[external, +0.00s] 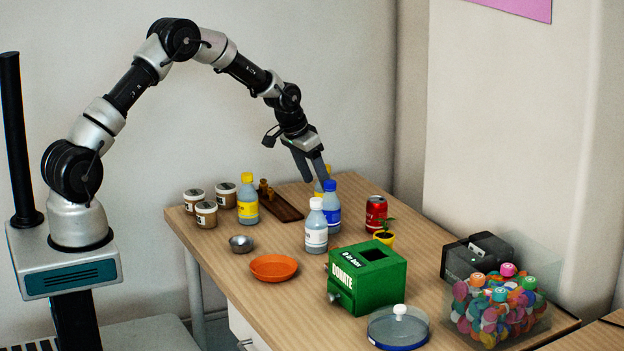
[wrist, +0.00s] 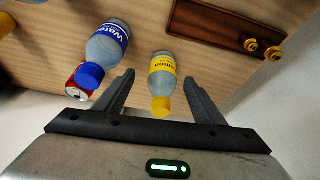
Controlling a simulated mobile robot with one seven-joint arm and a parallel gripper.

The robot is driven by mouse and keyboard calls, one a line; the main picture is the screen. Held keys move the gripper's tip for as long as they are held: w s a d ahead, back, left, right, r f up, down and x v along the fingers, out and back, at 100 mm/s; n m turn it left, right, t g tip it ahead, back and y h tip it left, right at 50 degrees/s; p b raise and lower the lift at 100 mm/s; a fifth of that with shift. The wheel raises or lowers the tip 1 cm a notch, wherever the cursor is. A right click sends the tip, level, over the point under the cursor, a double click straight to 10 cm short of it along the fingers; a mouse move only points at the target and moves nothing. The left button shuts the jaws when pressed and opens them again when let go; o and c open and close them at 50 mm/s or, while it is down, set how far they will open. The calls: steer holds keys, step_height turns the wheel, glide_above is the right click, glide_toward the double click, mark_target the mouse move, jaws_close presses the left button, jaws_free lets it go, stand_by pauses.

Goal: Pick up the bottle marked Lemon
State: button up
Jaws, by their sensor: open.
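In the wrist view a clear bottle with a yellow cap and a yellow label reading "...emon" (wrist: 162,72) stands between the two fingers of my gripper (wrist: 159,76). The fingers are apart, and no grip on the bottle shows. In the external view my gripper (external: 312,184) is low over the back of the table, by a yellow-capped bottle (external: 319,189) partly hidden behind a finger and a blue-capped bottle. Another yellow-capped bottle (external: 248,203) stands further left; its label is too small to read.
The blue-capped Water bottle (wrist: 106,45) stands close beside the left finger, with a red can (wrist: 80,82) near it. A white-capped bottle (external: 316,228) stands in front. A wooden board (external: 282,206) lies to the left. A green donation box (external: 367,283) is nearer the front.

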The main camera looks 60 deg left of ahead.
steer(key=shift+w+a+f+b, duration=0.15)
steer(key=shift+w+f, duration=0.4)
steer(key=shift+f, duration=0.25)
steer(key=shift+w+a+f+b, duration=0.2)
steer(key=shift+w+f, duration=0.4)
steer(key=shift+f, duration=0.2)
steer(key=shift+w+a+f+b, duration=0.15)
steer(key=shift+w+f, duration=0.4)
steer(key=shift+f, duration=0.25)
steer(key=c, duration=1.1)
